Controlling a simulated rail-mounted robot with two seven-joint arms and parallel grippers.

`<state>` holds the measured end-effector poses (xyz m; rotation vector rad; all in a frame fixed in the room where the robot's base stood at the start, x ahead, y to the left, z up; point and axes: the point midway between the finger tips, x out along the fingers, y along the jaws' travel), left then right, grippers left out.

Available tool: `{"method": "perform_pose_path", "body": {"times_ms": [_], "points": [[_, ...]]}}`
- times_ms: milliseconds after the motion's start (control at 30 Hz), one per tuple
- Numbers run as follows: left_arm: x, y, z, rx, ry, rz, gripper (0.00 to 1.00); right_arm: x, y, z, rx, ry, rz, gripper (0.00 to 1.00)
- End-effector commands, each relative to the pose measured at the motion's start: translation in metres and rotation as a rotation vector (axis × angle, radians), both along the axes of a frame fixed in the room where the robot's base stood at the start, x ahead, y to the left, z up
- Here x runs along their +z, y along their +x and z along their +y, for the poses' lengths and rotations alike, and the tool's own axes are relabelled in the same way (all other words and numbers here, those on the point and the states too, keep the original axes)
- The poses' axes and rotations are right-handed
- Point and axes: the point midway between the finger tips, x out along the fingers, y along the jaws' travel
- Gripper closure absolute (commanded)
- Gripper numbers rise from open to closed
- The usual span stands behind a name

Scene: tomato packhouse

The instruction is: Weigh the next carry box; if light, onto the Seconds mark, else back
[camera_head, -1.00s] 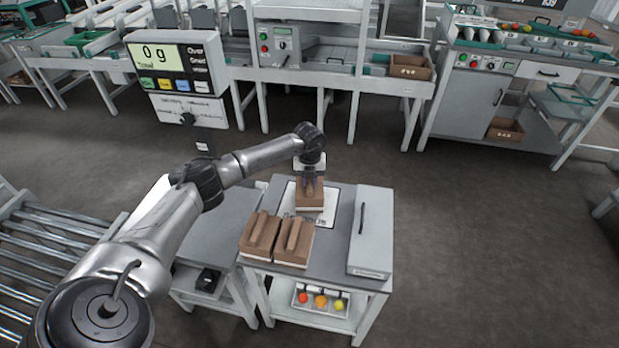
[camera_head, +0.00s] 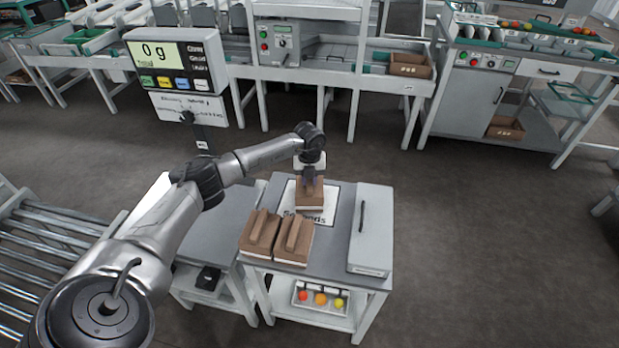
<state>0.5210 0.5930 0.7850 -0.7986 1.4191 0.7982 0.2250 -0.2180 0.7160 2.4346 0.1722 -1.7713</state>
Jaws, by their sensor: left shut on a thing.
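My left gripper (camera_head: 309,178) is shut on a brown carry box (camera_head: 310,194), by its raised middle handle. The held box is over the white Seconds mark (camera_head: 328,212) on the table; I cannot tell whether it touches the mark. The mark's lettering shows partly below the box. Two more carry boxes, a left one (camera_head: 258,232) and a right one (camera_head: 294,240), stand side by side at the table's front left. The scale display (camera_head: 160,55) reads 0 g. My right gripper is not in view.
A grey case with a dark handle (camera_head: 371,230) stands on the table's right side. A tray with coloured fruit (camera_head: 320,298) is on the shelf below. A grey-topped table (camera_head: 222,225) adjoins at left, partly behind my arm. A roller conveyor (camera_head: 45,240) lies further left.

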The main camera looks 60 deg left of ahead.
Motion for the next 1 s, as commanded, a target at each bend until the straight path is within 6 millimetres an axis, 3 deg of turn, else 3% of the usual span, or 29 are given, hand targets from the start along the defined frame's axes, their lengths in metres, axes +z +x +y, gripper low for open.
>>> {"method": "perform_pose_path", "body": {"times_ms": [67,100,400,567,733,1000], "points": [[-0.0009,0.0001,0.0001,0.000,0.000,0.000,1.00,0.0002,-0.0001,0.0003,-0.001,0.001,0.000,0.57],[-0.0012,0.0001,0.0001,0.000,0.000,0.000,0.78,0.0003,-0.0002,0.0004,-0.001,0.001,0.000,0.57],[-0.0012,0.0000,0.0000,0.000,0.000,0.000,0.49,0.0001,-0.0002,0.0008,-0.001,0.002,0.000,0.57],[-0.0012,0.0000,0.0000,0.000,0.000,0.000,0.49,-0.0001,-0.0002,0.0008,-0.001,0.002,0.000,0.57],[-0.0018,-0.0002,-0.0001,0.000,0.000,0.001,0.66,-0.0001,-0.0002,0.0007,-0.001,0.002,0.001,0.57],[-0.0015,-0.0001,-0.0001,0.000,-0.001,0.001,0.66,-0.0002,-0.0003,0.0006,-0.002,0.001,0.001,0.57]]}}
